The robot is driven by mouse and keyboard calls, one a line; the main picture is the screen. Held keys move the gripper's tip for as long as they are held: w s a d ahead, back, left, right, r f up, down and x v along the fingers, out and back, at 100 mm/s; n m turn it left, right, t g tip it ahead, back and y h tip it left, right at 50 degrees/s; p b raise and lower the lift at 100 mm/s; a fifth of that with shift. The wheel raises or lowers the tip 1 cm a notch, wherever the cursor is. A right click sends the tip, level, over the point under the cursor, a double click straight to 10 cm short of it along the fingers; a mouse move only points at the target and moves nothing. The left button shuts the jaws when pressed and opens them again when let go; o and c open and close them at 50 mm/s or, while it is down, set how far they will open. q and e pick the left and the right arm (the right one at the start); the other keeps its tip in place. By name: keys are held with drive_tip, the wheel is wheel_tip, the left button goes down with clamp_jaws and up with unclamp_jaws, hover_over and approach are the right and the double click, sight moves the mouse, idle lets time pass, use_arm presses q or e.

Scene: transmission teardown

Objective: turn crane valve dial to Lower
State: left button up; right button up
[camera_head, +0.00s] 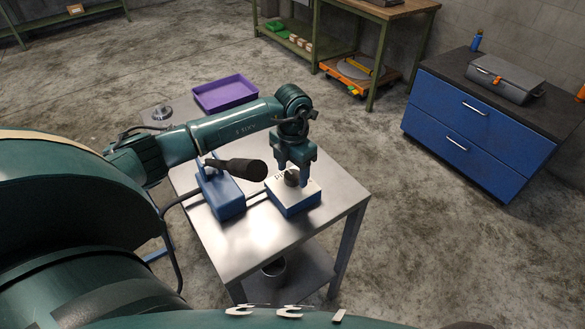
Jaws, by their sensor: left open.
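The valve dial (292,178) is a dark round knob on the pale top of a blue box (294,204), which stands on the metal table near its right side. My left gripper (294,181) points down at the dial, with its fingers open around or just above it; I cannot tell whether they touch it. The gripper hides part of the dial and most of the lettering on the box, so the dial's setting cannot be read. My right gripper is not in view.
A blue unit with a black-handled lever (236,168) stands left of the box on the metal table (247,250). A purple tray (226,93) lies behind my left arm. A blue drawer cabinet (477,125) stands at the right. The table's front is clear.

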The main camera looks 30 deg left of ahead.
use_arm(q)
drive_tip(key=shift+f, duration=0.2)
drive_tip(key=c, duration=1)
